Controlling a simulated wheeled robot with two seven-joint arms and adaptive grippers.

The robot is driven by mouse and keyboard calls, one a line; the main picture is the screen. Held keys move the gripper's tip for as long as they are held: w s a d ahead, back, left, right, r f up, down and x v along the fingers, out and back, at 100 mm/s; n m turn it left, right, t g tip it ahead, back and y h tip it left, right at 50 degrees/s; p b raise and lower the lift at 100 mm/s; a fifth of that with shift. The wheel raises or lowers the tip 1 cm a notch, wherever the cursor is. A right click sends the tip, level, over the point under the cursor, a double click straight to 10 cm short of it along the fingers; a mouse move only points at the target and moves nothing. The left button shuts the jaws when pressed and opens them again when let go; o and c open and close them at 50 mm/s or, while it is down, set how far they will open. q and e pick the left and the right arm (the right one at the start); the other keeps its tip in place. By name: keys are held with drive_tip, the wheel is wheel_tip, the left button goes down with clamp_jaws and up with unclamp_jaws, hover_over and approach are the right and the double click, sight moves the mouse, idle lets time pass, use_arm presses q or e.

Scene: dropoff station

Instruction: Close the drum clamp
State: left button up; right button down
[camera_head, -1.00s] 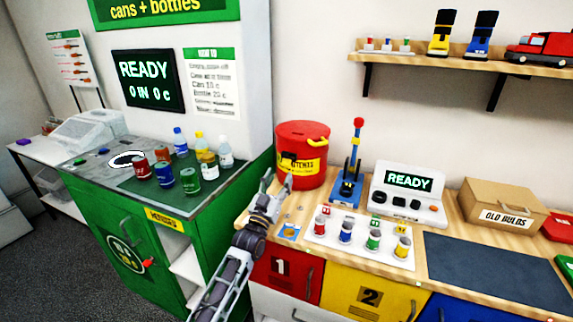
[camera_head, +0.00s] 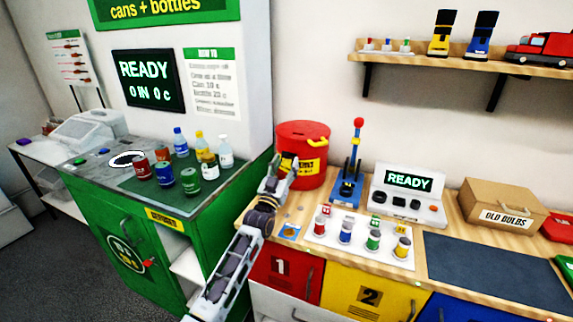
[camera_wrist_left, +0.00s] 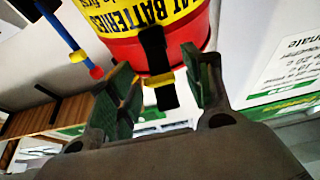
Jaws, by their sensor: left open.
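The red drum (camera_head: 312,132) with a yellow battery label stands on the wooden counter's back left. In the left wrist view the drum (camera_wrist_left: 190,22) fills the top middle. A black clamp strap with a yellow band (camera_wrist_left: 152,45) runs down its side past the lower rim. Whether the clamp is latched cannot be told. My left gripper (camera_head: 281,166) is at the drum's front left side and covers part of it. In the left wrist view its open fingers (camera_wrist_left: 158,72) stand either side of the strap's lower end, with gaps. My right gripper is out of view.
A blue stand with a red-topped lever (camera_head: 352,170) is close right of the drum. A white tray of small coloured cylinders (camera_head: 330,240) lies in front. The green bottle machine (camera_head: 130,250) is left. A dark mat (camera_head: 495,270) is bare at right.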

use_arm(q)
drive_tip(key=shift+w+d+r, duration=0.15)
drive_tip(key=shift+w+r, duration=0.05)
drive_tip(key=shift+w, duration=0.2)
drive_tip(key=shift+c, duration=0.4)
clamp_jaws()
